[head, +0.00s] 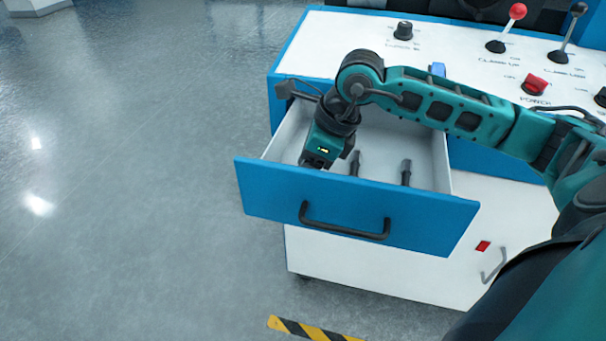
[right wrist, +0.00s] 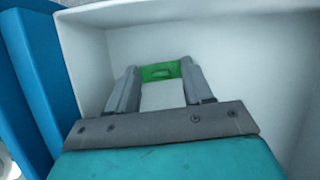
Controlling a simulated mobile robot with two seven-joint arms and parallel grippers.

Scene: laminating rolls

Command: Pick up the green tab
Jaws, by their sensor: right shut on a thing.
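The green tab (right wrist: 160,71) shows in the right wrist view as a small bright green piece between the tips of my right gripper (right wrist: 161,76). The two grey fingers touch it from both sides, so the gripper is shut on it. In the head view my right gripper (head: 318,160) reaches down into the open drawer (head: 350,205) at its left end. The fingertips and the tab are hidden there by the drawer's blue front and the gripper itself. My left gripper is in neither view.
The drawer's white walls stand close around the gripper. Dark upright pieces (head: 405,172) stand in the drawer to its right. The white control panel above carries a black knob (head: 403,30), a red-topped lever (head: 508,28) and a red switch (head: 535,85). The floor at left is clear.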

